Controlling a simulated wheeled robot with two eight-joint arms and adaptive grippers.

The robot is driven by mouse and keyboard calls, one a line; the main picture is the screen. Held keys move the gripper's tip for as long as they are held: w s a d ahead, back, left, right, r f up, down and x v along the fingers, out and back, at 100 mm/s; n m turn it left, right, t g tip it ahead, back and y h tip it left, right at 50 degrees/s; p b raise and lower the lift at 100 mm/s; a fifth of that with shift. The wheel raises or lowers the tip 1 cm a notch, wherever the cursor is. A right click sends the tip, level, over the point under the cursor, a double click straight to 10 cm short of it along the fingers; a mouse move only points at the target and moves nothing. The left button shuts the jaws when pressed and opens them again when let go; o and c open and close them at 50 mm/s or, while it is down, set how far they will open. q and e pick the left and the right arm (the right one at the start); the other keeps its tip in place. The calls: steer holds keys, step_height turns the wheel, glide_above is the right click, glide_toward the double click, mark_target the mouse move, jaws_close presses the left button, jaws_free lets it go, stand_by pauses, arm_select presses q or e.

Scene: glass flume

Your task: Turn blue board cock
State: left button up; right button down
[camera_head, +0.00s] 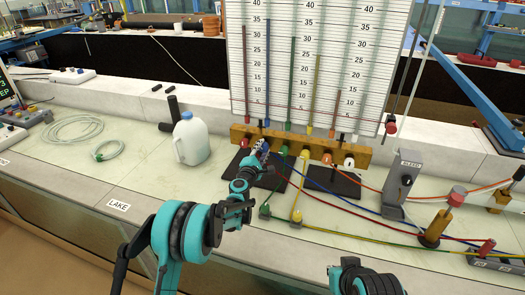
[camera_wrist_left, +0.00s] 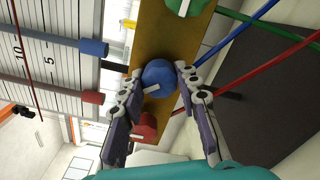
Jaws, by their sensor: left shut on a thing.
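The blue cock (camera_wrist_left: 158,76) is a round blue knob with a white mark, on the yellow-brown wooden bar (camera_head: 383,155) below the white scale board (camera_head: 317,60). My left gripper (camera_head: 259,147) reaches the bar from the front. In the left wrist view its two fingers (camera_wrist_left: 157,74) stand on either side of the blue cock, shut on it. In the head view the gripper mostly hides the cock. My right gripper is not in view; only part of my right arm shows at the bottom.
A red cock (camera_wrist_left: 146,126) and a green cock (camera_wrist_left: 186,6) flank the blue one closely. Coloured hoses run from the bar across the bench. A white jug (camera_head: 191,140) stands left of the bar. A grey bleed box (camera_head: 398,188) stands to the right.

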arm_select(q)
steer(key=m, duration=0.3)
steer(key=shift+m, duration=0.4)
steer(key=shift+m+b, duration=0.3)
steer(key=shift+m, duration=1.6)
steer(key=o, duration=1.2)
steer(key=shift+c, duration=0.2)
steer(key=v, duration=1.2)
